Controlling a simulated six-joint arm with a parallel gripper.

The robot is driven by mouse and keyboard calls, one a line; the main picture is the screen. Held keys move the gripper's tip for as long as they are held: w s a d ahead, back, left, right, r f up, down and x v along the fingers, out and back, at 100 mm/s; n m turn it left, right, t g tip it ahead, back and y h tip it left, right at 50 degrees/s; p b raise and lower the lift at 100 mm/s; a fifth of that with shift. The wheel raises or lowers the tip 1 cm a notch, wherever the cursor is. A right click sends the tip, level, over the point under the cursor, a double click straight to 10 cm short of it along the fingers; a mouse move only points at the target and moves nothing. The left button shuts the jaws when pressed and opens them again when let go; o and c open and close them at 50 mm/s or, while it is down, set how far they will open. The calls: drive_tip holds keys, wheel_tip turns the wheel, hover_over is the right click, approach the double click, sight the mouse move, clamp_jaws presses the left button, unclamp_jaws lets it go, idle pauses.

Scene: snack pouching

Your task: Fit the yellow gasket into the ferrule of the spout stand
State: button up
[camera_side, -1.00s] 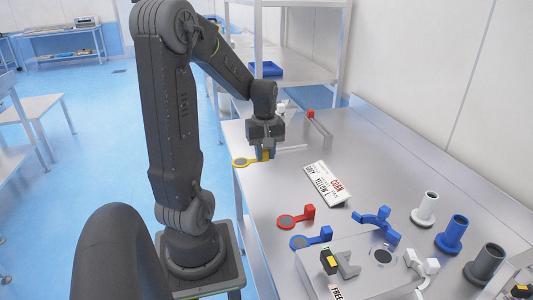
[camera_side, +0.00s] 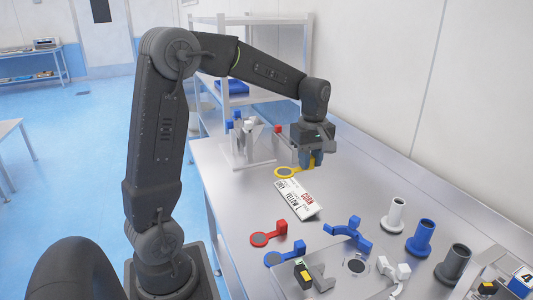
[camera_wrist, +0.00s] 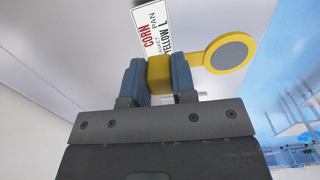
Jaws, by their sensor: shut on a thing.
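My gripper (camera_side: 311,160) is shut on the yellow block end of the yellow gasket (camera_side: 286,172) and holds it above the table, just behind the sign card. The gasket's ring, with a grey disc in it, sticks out to the left in the side view. In the wrist view, the yellow block sits between the blue fingertips of my gripper (camera_wrist: 159,76) and the gasket's ring (camera_wrist: 229,53) points right. The block with a dark round opening (camera_side: 357,266) stands at the front; I cannot tell whether this is the spout stand's ferrule.
A tilted sign card (camera_side: 298,201) lies below and in front of the gasket. A red gasket (camera_side: 261,239) and a blue gasket (camera_side: 273,258) lie nearer. White (camera_side: 394,217), blue (camera_side: 421,238) and grey (camera_side: 453,264) flanged tubes stand at right.

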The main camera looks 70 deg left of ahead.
drive_tip(key=w+d, duration=0.6)
drive_tip(key=d, duration=0.6)
hover_over(382, 257)
drive_tip(key=f, duration=0.1)
wheel_tip(382, 257, down, 5)
drive_tip(key=shift+r, duration=0.1)
drive_tip(key=shift+f, duration=0.3)
drive_tip(key=shift+f, duration=0.1)
drive_tip(key=shift+f, duration=2)
drive_tip(key=shift+f, duration=0.95)
drive_tip(key=o, duration=1)
